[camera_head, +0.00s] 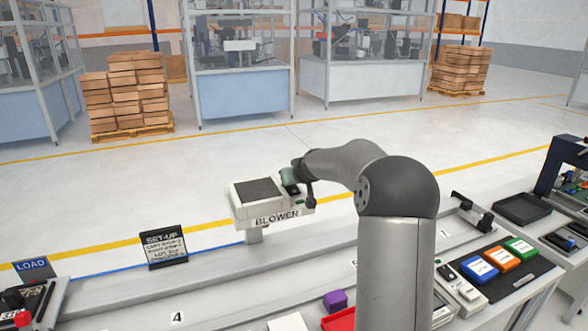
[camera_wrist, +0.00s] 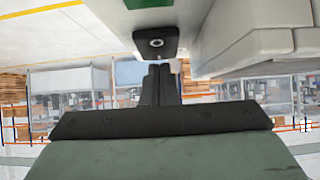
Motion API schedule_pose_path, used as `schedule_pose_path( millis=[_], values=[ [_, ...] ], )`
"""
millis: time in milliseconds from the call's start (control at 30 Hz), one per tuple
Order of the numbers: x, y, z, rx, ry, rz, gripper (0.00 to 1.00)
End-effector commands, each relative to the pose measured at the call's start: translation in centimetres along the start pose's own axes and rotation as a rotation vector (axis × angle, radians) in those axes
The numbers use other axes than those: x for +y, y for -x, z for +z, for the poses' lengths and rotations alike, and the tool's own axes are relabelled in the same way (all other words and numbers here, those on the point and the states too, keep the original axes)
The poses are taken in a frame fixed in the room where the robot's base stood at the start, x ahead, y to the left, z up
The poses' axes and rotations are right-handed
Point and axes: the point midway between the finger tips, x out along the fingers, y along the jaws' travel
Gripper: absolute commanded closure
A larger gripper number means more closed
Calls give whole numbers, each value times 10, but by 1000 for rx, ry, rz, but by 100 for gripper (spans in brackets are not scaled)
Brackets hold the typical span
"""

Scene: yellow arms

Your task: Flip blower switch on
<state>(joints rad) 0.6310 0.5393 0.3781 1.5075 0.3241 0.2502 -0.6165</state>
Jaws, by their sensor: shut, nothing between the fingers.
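The blower (camera_head: 240,209) is a white box with a dark top panel and a "BLOWER" label on its front, standing beyond the rail in the head view. My gripper (camera_wrist: 161,68) shows in the wrist view with its two dark fingers together and nothing between them. Its tips are close to a black part with a round hole (camera_wrist: 155,43), which looks like the switch on the white housing (camera_wrist: 215,25). I cannot tell whether they touch. In the head view my wrist is at the blower's right end, and the fingertips are hard to make out. The switch position is unclear.
A SET-UP sign (camera_head: 164,247) and a LOAD sign (camera_head: 35,269) stand to the left. Blue, orange and green boxes (camera_head: 498,258) lie on a dark mat at right. A purple block (camera_head: 335,300) is near the front. The floor behind the blower is clear.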

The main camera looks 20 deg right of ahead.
Motion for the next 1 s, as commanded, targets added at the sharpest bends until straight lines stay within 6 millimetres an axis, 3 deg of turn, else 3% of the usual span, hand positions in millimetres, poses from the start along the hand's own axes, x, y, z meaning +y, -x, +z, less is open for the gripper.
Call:
schedule_pose_path(
  millis=[567, 600, 1000],
  values=[
    [0, -12, 10, -1, 2, 0, 100],
    [11, -11, 9, -18, -7, 12, 100],
    [8, -8, 11, -18, -7, 7, 100]
  ],
)
